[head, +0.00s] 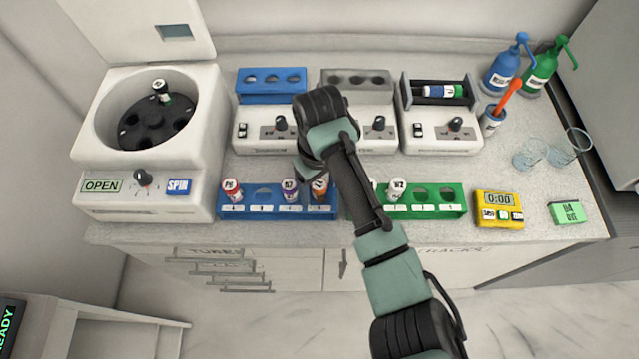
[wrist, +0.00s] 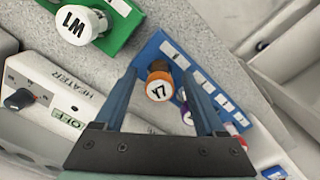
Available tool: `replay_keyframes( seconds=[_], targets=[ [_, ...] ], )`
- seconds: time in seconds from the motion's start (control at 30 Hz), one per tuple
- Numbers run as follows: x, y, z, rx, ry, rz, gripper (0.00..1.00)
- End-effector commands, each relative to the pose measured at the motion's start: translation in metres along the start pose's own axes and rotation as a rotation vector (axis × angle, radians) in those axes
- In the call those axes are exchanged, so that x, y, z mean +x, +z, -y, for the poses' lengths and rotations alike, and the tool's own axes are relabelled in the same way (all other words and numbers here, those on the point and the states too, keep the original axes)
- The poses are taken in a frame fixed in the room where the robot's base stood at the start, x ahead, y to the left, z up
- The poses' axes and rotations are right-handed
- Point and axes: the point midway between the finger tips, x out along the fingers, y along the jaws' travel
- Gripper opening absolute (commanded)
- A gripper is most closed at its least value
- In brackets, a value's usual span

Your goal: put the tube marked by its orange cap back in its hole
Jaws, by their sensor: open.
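The orange-capped tube (head: 319,187) stands at the right end of the front blue rack (head: 262,212). In the wrist view its orange cap (wrist: 159,87), with a white top marked Y7, shows between the fingers of my gripper (wrist: 158,76). The fingers are open, one on each side of the cap; I cannot tell if either touches it. In the head view my gripper (head: 307,170) is above the tube, and my arm hides part of it. The blue rack also holds a red-capped tube (head: 231,187) and a purple-capped tube (head: 289,187), with an empty hole between them.
A green rack (head: 432,208) with a white-capped tube (head: 397,187) stands to the right, partly behind my arm. The open centrifuge (head: 100,160) is at the left, with a tube (head: 160,88) in it. Heater and mixer devices line the back. A yellow timer (head: 498,222) is at the right.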

Motion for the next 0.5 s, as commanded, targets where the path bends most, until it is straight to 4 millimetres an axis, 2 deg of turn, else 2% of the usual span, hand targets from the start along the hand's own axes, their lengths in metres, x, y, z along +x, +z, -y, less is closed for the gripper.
replay_keyframes(
  seconds=[0.17, 0.5],
  targets=[
    [-0.021, -0.001, 0.000, -0.002, 0.002, -0.005, 0.72],
    [-0.100, 0.000, -0.001, -0.001, 0.004, -0.003, 0.72]
  ],
)
